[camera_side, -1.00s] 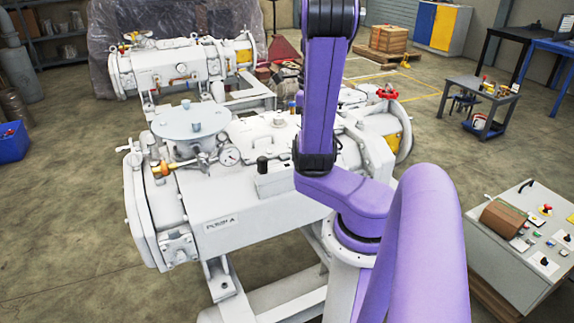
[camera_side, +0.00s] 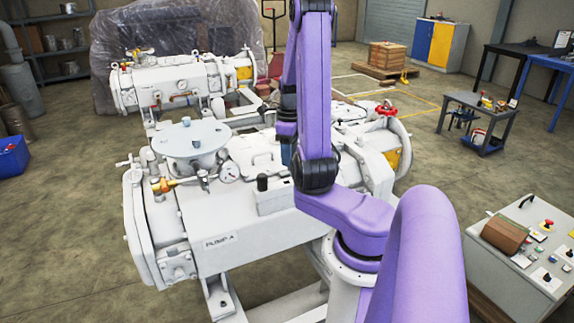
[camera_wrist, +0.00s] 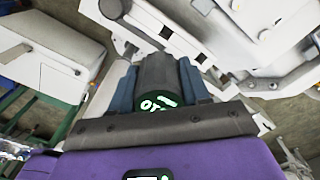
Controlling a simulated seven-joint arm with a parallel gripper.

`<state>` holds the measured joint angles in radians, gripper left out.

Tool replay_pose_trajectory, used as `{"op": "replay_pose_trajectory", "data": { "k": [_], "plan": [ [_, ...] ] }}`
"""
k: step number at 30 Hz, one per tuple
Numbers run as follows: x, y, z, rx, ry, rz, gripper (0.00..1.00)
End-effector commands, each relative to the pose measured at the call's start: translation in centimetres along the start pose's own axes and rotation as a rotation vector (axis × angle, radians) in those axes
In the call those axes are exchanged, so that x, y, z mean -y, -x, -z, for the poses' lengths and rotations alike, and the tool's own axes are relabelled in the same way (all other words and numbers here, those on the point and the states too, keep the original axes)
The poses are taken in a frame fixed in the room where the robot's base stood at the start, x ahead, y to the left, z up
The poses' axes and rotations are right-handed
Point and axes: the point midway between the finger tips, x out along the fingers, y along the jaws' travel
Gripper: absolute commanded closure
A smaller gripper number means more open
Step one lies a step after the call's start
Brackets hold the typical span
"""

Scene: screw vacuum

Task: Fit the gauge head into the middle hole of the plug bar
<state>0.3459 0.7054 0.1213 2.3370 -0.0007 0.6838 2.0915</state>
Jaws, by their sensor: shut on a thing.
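My gripper (camera_wrist: 157,66) has blue fingers, shut on the gauge head (camera_wrist: 154,100), a dark cylinder with a green-lit display facing the wrist camera. The gauge head's far end is hidden. In the side view most of my gripper is behind my purple arm; a small blue part (camera_side: 286,153) shows left of it. What looks like the plug bar (camera_side: 280,200) is a pale block on the pump's near top edge, with a black cylinder (camera_side: 262,183) standing at its left end. My arm covers its right part, and I cannot make out the middle hole.
The white pump (camera_side: 205,245) carries a round flange cover (camera_side: 190,138), a small dial gauge (camera_side: 229,172) and a red handwheel (camera_side: 386,109). A control box (camera_side: 520,250) stands at the right. A second pump (camera_side: 180,80) stands behind.

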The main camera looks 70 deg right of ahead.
Motion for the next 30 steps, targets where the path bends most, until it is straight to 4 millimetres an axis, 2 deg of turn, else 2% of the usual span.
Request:
{"op": "replay_pose_trajectory", "data": {
  "k": [11,18,30],
  "plan": [
    [1.3,-2.1,-1.2,0.000,0.000,-0.001,0.90],
    [1.2,-4.8,-1.2,-0.001,0.000,-0.002,0.90],
    [1.2,-5.2,-1.2,0.000,0.000,0.000,0.90]
  ]
}}
